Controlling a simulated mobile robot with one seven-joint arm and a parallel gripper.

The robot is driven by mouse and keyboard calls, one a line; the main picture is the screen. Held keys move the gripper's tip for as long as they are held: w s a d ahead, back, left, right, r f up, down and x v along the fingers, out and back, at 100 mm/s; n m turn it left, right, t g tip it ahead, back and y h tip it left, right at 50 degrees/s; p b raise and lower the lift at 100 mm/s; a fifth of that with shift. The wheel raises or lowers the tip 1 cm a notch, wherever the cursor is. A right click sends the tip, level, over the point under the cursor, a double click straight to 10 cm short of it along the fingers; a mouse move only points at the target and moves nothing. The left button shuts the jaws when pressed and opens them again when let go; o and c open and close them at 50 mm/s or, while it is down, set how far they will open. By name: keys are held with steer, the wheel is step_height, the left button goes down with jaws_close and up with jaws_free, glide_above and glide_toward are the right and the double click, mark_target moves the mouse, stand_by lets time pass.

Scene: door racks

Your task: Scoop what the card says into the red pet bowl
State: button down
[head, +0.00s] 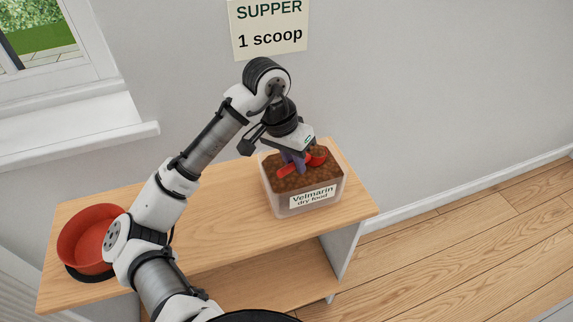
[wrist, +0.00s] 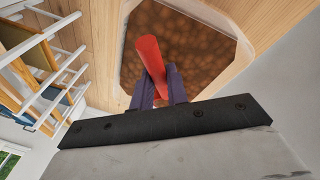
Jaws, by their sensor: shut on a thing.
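The card (head: 269,27) on the wall reads "SUPPER 1 scoop". The red pet bowl (head: 88,240) stands at the left end of the wooden bench top, partly behind my arm; the part of its inside that shows looks empty. A clear tub (head: 305,205) labelled "Velmarin dry food" stands near the right end, filled with brown dry food (head: 325,171). My gripper (head: 294,166) is over the tub, shut on the handle of a red scoop (head: 316,158). In the wrist view the red handle (wrist: 150,54) passes between the purple fingers (wrist: 160,90). The scoop's head is mostly hidden.
The wooden bench top (head: 215,210) is clear between bowl and tub, with a lower shelf (head: 270,270) beneath. The wall and a window sill (head: 80,130) are behind. In the wrist view a white rack (wrist: 45,70) shows at the left.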

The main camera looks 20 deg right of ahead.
mark_target(282, 173)
steer(key=shift+w+d+r+h, duration=0.2)
steer(key=shift+d+r+h, duration=0.15)
steer(key=shift+r, duration=0.15)
steer(key=shift+s+a+r+p, duration=0.15)
steer(key=shift+s+a, duration=0.1)
steer(key=shift+a, duration=0.2)
steer(key=shift+s+a+r+p, duration=0.15)
steer(key=shift+s+a, duration=0.05)
steer(key=shift+a, duration=0.2)
steer(key=shift+s+a+r, duration=0.1)
steer(key=shift+s+a, duration=0.15)
steer(key=shift+a, duration=0.05)
steer(key=shift+t+h, duration=0.25)
steer(key=shift+t, duration=0.05)
steer(key=shift+s+a+r+p, duration=0.55)
steer(key=shift+a+r+p, duration=0.25)
steer(key=shift+a+r, duration=0.1)
steer(key=shift+s+a+r+p, duration=0.55)
steer(key=shift+a+r+p, duration=0.25)
steer(key=shift+a+r, duration=0.1)
steer(key=shift+s+a, duration=0.1)
steer(key=shift+a, duration=0.05)
steer(key=shift+a+r+t+h+b, duration=0.1)
steer(key=shift+r+t+h+b, duration=0.2)
steer(key=shift+h+b, duration=0.15)
